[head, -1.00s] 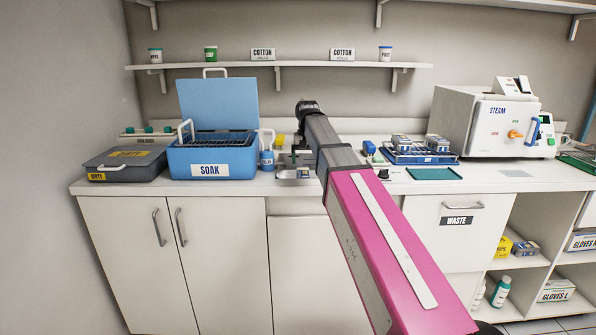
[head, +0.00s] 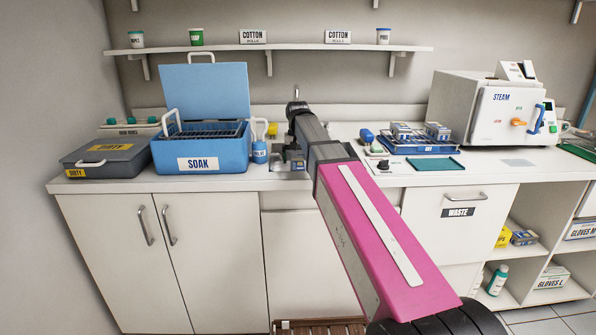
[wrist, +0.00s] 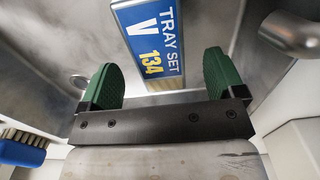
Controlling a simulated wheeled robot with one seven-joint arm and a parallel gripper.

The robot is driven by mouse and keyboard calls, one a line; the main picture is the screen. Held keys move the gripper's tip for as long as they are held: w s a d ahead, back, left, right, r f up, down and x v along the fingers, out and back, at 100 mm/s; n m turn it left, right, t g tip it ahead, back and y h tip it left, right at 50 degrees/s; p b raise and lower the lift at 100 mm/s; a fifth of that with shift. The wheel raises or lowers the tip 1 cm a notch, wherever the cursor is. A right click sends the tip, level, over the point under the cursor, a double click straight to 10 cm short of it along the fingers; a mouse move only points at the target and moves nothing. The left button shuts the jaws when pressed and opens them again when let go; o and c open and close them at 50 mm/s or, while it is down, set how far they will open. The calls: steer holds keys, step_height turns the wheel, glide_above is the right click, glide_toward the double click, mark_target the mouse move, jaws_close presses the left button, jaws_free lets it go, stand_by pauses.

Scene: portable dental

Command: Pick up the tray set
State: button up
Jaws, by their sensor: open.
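The tray set's blue and white label, reading "TRAY SET V 134" (wrist: 150,42), shows in the wrist view just beyond and between my fingertips. The label is tilted over a shiny grey metal surface; where the tray set's own edges lie I cannot tell. My gripper (wrist: 161,82) is open, its two green fingers spread with nothing visible clamped between them. Whether the fingers touch anything is not clear. In the head view my arm hides the gripper and most of the sink area.
A blue SOAK box (head: 200,148) with raised lid and a grey DIRTY box (head: 100,160) stand left on the counter. A blue rack (head: 419,144) and steam sterilizer (head: 490,108) stand right. In the wrist view, a metal spout (wrist: 290,35) and a blue brush (wrist: 22,150) flank the gripper.

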mark_target(298, 164)
step_height(298, 164, down, 5)
steer(key=shift+w+d+r, duration=0.1)
steer(key=shift+c, duration=0.3)
steer(key=c, duration=1.2)
steer(key=shift+r, duration=0.1)
